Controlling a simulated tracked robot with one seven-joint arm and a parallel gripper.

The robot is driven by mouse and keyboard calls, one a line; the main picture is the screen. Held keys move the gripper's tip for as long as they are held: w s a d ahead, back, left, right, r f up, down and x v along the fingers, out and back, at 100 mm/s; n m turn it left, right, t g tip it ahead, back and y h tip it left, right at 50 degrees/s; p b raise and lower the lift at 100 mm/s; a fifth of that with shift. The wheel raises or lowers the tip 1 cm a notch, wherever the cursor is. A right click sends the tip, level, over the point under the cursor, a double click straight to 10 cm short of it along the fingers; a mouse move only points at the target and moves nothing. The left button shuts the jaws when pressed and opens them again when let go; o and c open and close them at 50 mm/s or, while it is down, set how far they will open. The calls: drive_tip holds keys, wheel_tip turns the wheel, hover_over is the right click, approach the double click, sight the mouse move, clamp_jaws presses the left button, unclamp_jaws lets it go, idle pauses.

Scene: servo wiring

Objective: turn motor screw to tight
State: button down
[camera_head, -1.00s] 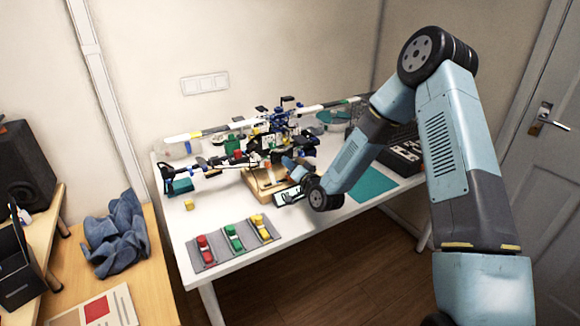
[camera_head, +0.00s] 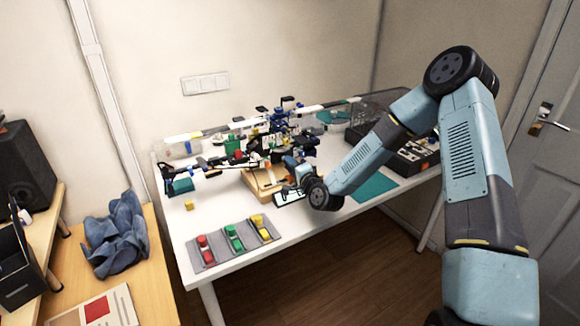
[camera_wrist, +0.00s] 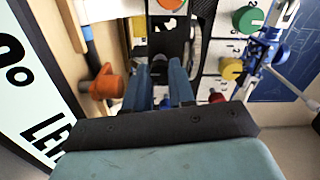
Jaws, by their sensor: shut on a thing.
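In the wrist view, the two blue fingers of my gripper (camera_wrist: 161,82) point at a dark upright frame (camera_wrist: 178,25) on the motor rig. The fingers are closed in on a small part there that I take to be the motor screw; it is mostly hidden between them.
Green (camera_wrist: 247,20) and yellow (camera_wrist: 232,69) knobs sit on a white numbered panel to the right. A white lettered plate (camera_wrist: 28,88) is close on the left. A grey tray (camera_head: 218,250) with coloured parts lies at the table front. A helicopter-like model (camera_head: 285,125) stands behind.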

drive_tip(key=shift+d+f, duration=0.2)
drive_tip(key=c, duration=0.9)
unclamp_jaws()
drive_tip(key=shift+c, duration=0.2)
drive_tip(key=shift+a, duration=0.1)
